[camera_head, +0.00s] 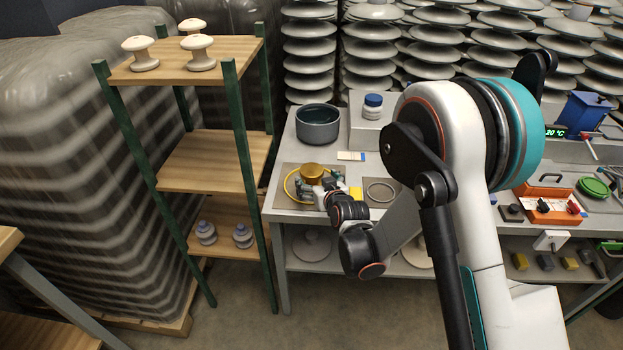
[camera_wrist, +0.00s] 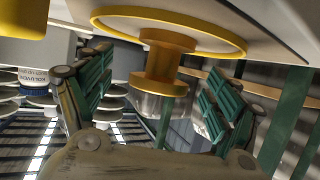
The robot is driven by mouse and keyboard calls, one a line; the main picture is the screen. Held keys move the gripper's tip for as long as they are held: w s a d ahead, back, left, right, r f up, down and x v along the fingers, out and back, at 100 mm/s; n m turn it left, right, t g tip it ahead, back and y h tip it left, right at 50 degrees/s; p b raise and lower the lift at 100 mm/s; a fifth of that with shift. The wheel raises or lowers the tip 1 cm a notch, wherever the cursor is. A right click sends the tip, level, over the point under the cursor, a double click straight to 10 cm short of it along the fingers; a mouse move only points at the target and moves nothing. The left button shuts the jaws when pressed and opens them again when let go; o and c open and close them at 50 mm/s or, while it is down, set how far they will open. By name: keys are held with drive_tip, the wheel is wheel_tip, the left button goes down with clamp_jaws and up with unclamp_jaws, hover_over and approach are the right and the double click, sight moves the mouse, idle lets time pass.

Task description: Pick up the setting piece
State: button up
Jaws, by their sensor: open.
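A yellow, brass-like piece, which I take for the setting piece, stands on the bench in the head view (camera_head: 311,171). In the wrist view, the setting piece (camera_wrist: 165,66) is a spool-like knob with a wide flange, in front of a large thin yellow ring (camera_wrist: 108,27). My gripper (camera_head: 318,186) is at the piece in the head view and partly covers it. In the wrist view, my gripper (camera_wrist: 160,95) has its green ribbed fingers spread wide, one on each side of the knob, with gaps showing. I see no finger contact.
A dark grey pot (camera_head: 318,124) stands behind the piece. A white jar with a blue lid (camera_head: 372,106) is farther back. A thin ring (camera_head: 380,192) lies on a mat to the right. A wooden shelf rack (camera_head: 212,162) with green posts stands close on the left.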

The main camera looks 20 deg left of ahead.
drive_tip(key=x, duration=0.1)
drive_tip(key=b+x, duration=0.1)
drive_tip(key=x, duration=0.1)
drive_tip(key=b+x, duration=0.1)
drive_tip(key=shift+w+a+r, duration=0.1)
drive_tip(key=shift+w+a, duration=0.15)
drive_tip(key=shift+a, duration=0.25)
drive_tip(key=c, duration=1.4)
